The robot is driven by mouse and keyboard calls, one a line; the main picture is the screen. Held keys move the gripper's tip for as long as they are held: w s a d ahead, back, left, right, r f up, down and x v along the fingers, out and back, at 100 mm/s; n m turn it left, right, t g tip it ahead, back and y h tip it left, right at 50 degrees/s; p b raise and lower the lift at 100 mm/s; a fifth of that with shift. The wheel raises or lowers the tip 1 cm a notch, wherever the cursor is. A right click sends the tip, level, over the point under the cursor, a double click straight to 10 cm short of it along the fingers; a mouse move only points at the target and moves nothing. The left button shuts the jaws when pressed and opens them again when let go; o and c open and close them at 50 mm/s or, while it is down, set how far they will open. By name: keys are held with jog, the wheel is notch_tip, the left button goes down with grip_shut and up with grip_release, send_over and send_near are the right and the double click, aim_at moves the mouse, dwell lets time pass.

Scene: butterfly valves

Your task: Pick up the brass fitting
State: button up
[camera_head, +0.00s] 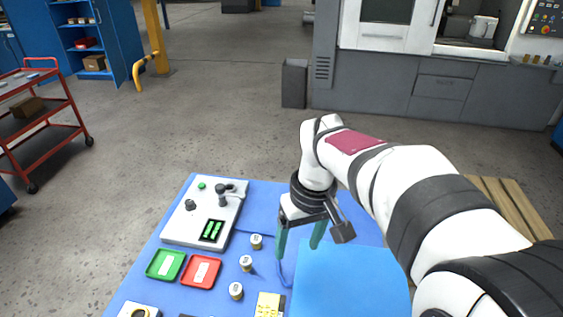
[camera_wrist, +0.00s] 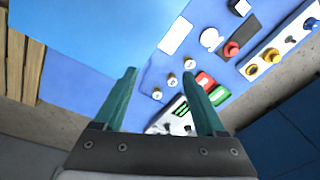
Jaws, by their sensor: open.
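Three small upright cylinders with pale marked tops and brass-toned sides stand in a row on the blue mat: a far one (camera_head: 256,241), a middle one (camera_head: 246,263) and a near one (camera_head: 236,291). I cannot tell which, if any, is the brass fitting. They also show in the wrist view, one cylinder (camera_wrist: 157,93) lying between my fingers in the picture. My gripper (camera_head: 298,248) points down with its green fingers apart and empty, right of the cylinders and above the mat. Its fingers also show in the wrist view (camera_wrist: 158,76).
A grey test box (camera_head: 176,226) with a valve and green display stands at the mat's far left. A green tray (camera_head: 152,265) and a red tray (camera_head: 188,273) lie left of the cylinders. A yellow-marked card (camera_head: 268,306) is near the front.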

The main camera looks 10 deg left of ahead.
aim_at(246, 260)
jog(key=w+a+f+n, duration=0.7)
jog(key=w+a, duration=0.1)
jog(key=a, duration=0.4)
jog(key=f, duration=0.5)
jog(key=a+f, duration=0.1)
jog(key=f, duration=0.4)
jog(key=w+a+f, duration=0.1)
jog(key=f, duration=0.5)
jog(key=shift+a+f, duration=0.1)
grip_shut()
